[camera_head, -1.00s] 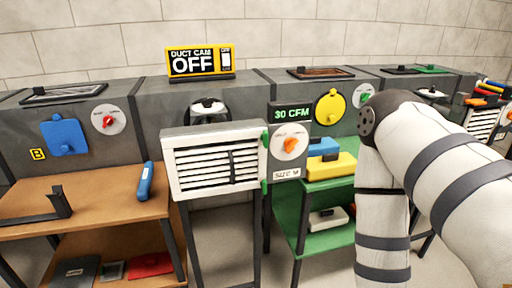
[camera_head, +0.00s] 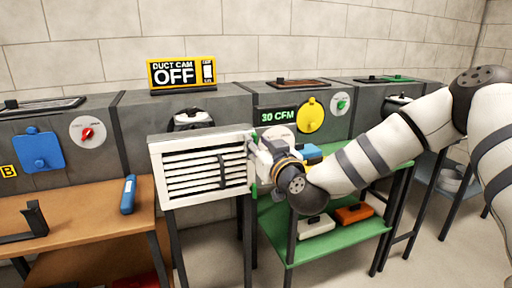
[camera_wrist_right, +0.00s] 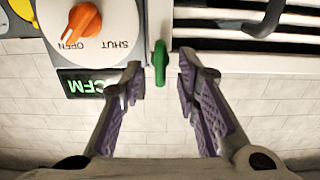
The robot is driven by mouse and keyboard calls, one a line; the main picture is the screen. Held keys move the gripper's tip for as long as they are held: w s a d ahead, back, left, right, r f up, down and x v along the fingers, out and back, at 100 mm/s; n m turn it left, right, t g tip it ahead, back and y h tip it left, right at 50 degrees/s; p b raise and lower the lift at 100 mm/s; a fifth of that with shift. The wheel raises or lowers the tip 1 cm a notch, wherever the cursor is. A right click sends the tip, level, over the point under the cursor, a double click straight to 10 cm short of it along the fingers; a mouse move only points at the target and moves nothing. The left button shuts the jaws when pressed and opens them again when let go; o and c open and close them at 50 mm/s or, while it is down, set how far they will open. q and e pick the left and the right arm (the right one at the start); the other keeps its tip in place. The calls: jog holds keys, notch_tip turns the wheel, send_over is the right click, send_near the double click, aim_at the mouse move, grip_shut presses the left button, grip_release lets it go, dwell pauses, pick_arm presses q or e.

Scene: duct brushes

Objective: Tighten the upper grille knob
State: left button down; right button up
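The white louvred grille (camera_head: 157,182) stands at the centre of the head view and shows at the top of the wrist view (camera_wrist_right: 290,64). A green knob (camera_wrist_right: 159,62) at its edge is the upper grille knob; its handle points up and down in the upside-down wrist view. My right gripper (camera_wrist_right: 160,82) is open, its two purple-padded fingers on either side of the knob with gaps showing. In the head view, my right gripper (camera_head: 254,150) is at the grille's upper right edge and partly hides that spot. My left gripper is not in view.
Beside the grille is a panel with an orange dial (camera_wrist_right: 82,20) and a 30 CFM display (camera_head: 277,115). The duct cam sign (camera_head: 181,73) reads OFF. A green shelf (camera_head: 290,245) lies under my right arm. A wooden table (camera_head: 90,225) with a blue tool (camera_head: 128,195) stands left.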

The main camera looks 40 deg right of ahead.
jog(key=shift+w, duration=0.25)
grip_shut()
